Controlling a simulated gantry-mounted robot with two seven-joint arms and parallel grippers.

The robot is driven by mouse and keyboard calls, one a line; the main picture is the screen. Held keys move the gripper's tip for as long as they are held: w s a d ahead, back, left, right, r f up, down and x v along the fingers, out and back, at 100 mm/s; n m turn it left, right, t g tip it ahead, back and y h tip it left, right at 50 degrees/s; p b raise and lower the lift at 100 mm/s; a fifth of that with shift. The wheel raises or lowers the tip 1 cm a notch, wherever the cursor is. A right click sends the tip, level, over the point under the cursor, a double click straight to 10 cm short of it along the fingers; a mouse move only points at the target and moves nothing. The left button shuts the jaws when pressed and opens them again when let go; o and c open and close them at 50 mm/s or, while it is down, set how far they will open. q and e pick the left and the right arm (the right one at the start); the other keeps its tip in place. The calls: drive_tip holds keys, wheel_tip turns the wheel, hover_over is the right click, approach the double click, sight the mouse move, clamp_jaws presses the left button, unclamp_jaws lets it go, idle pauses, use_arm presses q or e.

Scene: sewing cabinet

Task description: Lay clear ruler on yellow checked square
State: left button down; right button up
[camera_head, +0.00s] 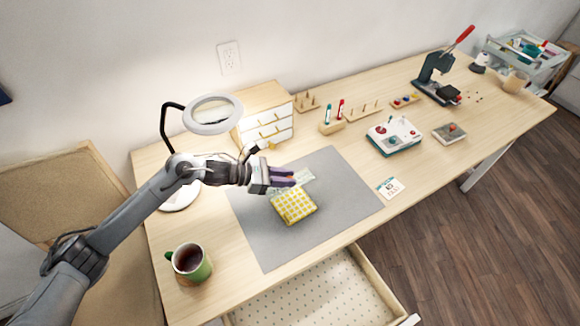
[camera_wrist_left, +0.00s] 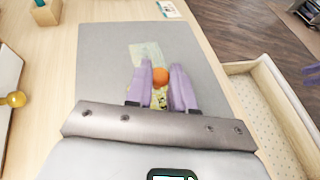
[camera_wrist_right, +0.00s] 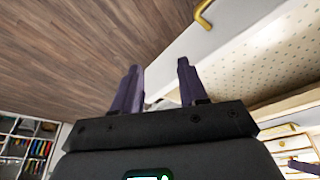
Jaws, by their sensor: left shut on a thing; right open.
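The clear ruler (camera_head: 303,175) is a pale, see-through plate above the grey mat, beside the far edge of the yellow checked square (camera_head: 294,207). My left gripper (camera_head: 289,178) is shut on a round orange knob (camera_wrist_left: 160,76) that appears to belong to the ruler. The ruler (camera_wrist_left: 146,53) reaches past the fingertips in the left wrist view. The fingers hide part of the ruler, and I cannot tell its height over the mat. A bit of the yellow square (camera_wrist_left: 159,98) shows between the fingers. My right gripper (camera_wrist_right: 158,85) is open and empty, away from the table top.
The grey mat (camera_head: 350,195) has bare room right of the square. A magnifier lamp (camera_head: 212,115) and small drawers (camera_head: 267,128) stand behind my left arm. A green mug (camera_head: 190,263) stands front left. An open drawer (camera_head: 318,292) juts out in front. A card (camera_head: 390,188) lies to the right.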

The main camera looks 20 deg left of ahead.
use_arm(q)
drive_tip(key=shift+s+d+f, duration=0.25)
drive_tip(key=shift+s+f, duration=0.05)
drive_tip(key=shift+f, duration=0.2)
drive_tip(key=shift+w+a+f+b, duration=0.25)
drive_tip(key=shift+a+f+b, duration=0.05)
drive_tip(key=shift+f, duration=0.4)
drive_tip(key=shift+s+d+f+b, duration=0.15)
drive_tip(key=shift+f+b, duration=0.2)
drive_tip(key=shift+f, duration=0.75)
use_arm(e)
drive_tip(key=shift+f, duration=0.7)
drive_tip(key=shift+d, duration=0.15)
use_arm(q)
drive_tip(key=shift+f+b, duration=0.35)
drive_tip(key=shift+b, duration=0.85)
use_arm(e)
drive_tip(key=shift+f, duration=1.1)
